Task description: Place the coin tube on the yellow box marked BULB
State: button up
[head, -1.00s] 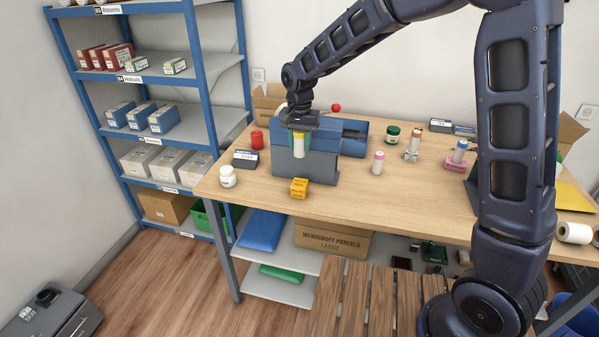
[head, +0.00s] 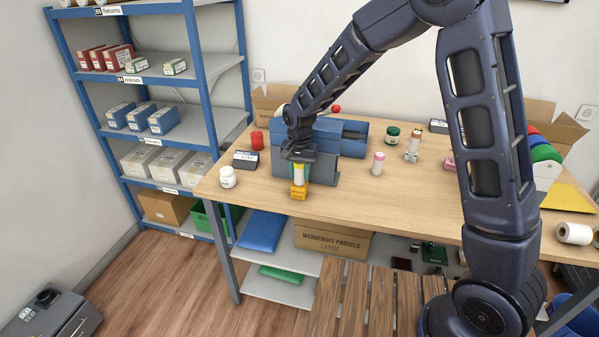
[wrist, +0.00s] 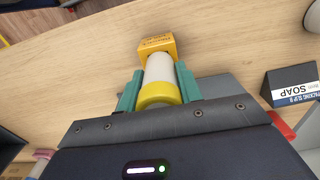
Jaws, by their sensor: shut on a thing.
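The coin tube (wrist: 159,68) is pale with a yellow band at its near end. My gripper (head: 299,168) is shut on it, with green fingers on both sides in the wrist view (wrist: 158,90). The yellow box (head: 299,191) stands near the front edge of the counter, and it also shows in the wrist view (wrist: 157,43). In the head view the tube (head: 299,175) is upright directly over the box. Its lower end is at the box top; I cannot tell whether they touch. The box's lettering is not readable.
A blue-grey machine (head: 325,165) stands just behind my gripper. A dark SOAP box (head: 246,160) and a white jar (head: 228,177) are to the left, with a red cylinder (head: 257,140) behind. A pink-capped bottle (head: 378,163) is to the right. The counter's front middle is clear.

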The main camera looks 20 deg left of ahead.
jog(key=shift+f, duration=0.1)
jog(key=o, duration=1.1)
notch_tip(320, 180, up, 12)
jog(key=shift+r, duration=0.15)
